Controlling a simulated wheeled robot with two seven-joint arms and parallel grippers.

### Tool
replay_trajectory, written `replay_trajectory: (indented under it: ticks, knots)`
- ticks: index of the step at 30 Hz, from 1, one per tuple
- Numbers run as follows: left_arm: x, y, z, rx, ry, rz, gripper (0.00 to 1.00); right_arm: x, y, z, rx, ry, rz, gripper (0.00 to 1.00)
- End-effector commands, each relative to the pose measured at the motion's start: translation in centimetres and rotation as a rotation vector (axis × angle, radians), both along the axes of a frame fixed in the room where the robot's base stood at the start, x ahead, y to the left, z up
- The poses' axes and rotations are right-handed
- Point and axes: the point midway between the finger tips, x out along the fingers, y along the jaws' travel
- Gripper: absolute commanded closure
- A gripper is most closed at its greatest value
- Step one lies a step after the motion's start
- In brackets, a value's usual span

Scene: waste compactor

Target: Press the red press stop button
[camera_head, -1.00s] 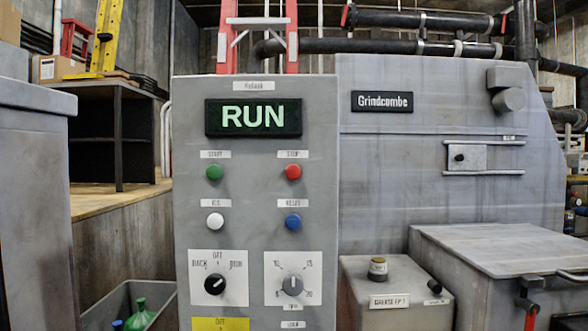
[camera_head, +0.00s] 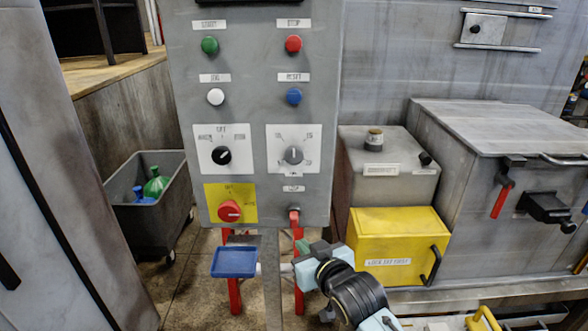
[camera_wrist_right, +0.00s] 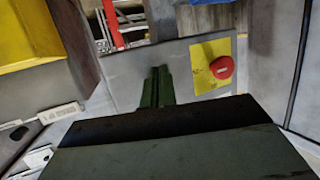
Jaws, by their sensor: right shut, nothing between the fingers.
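The red stop button (camera_head: 293,43) is a small round button under the STOP label at the upper right of the grey control panel (camera_head: 262,120). The green button (camera_head: 210,45) is to its left. My right gripper (camera_head: 302,246) is below the panel's lower right edge, well below the red button and apart from it. Its fingers (camera_wrist_right: 157,85) are shut and empty in the right wrist view. That view shows a larger red knob on a yellow plate (camera_wrist_right: 205,55), not the small stop button. My left gripper is in neither view.
The red knob (camera_head: 229,211) sits low on the panel, below a black dial (camera_head: 221,155) and a grey dial (camera_head: 294,155). A blue tray (camera_head: 235,262) is under the panel. A yellow box (camera_head: 398,245) stands to the right, a grey bin (camera_head: 150,215) to the left.

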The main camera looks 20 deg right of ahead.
Motion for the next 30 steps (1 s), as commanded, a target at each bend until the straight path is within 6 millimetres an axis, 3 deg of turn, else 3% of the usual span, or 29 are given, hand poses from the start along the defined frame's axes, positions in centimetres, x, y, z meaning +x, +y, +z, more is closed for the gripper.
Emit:
replay_trajectory:
  ticks: [1, 7, 12, 15, 18, 21, 30]
  knots:
    - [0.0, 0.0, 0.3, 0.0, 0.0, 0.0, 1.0, 0.9, 0.3, 3.8, 0.014, -0.08, 0.005, 1.0]
    - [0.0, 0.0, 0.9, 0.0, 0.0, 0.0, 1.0, 1.9, 1.3, 17.0, 0.073, -0.372, 0.029, 1.0]
    - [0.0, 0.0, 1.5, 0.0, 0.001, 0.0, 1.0, 0.2, 2.0, 27.9, 0.124, -0.622, 0.06, 1.0]
    - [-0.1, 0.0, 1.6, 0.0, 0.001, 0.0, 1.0, -1.2, 2.3, 32.6, 0.149, -0.741, 0.08, 1.0]
    - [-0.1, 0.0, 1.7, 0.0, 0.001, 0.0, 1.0, -2.3, 2.5, 36.0, 0.165, -0.833, 0.097, 1.0]
    - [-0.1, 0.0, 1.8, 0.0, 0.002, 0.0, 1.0, -3.1, 2.7, 37.8, 0.176, -0.886, 0.109, 1.0]
    - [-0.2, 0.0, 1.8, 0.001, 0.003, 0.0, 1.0, -3.4, 2.7, 38.5, 0.181, -0.908, 0.114, 1.0]
